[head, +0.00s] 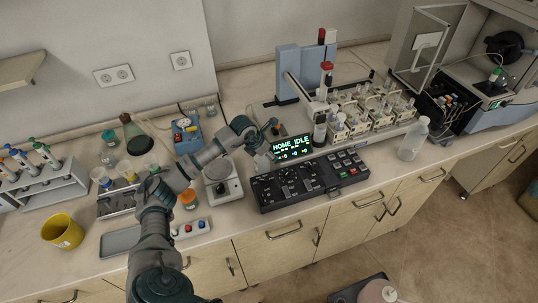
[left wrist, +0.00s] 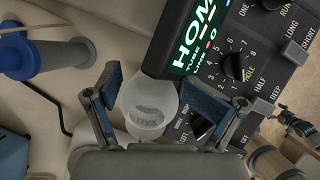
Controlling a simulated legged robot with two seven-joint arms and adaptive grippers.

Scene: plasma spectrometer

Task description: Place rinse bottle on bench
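A translucent white bottle (head: 413,138), which looks like the rinse bottle, stands upright near the bench's front edge, right of the black control panel. My left gripper (head: 270,129) is over the bench behind the panel's left end, well left of that bottle. In the left wrist view its two fingers are spread, with a translucent whitish round vessel (left wrist: 150,106) between them in the picture. I see no clear grip on it, and its depth is hard to tell. My right gripper is not in view.
The control panel (head: 312,180) with a lit display lies close by the gripper. A sampler with racks of vials (head: 372,108) stands behind it. A small scale (head: 222,181), a yellow cup (head: 62,231) and tube racks (head: 42,182) crowd the left.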

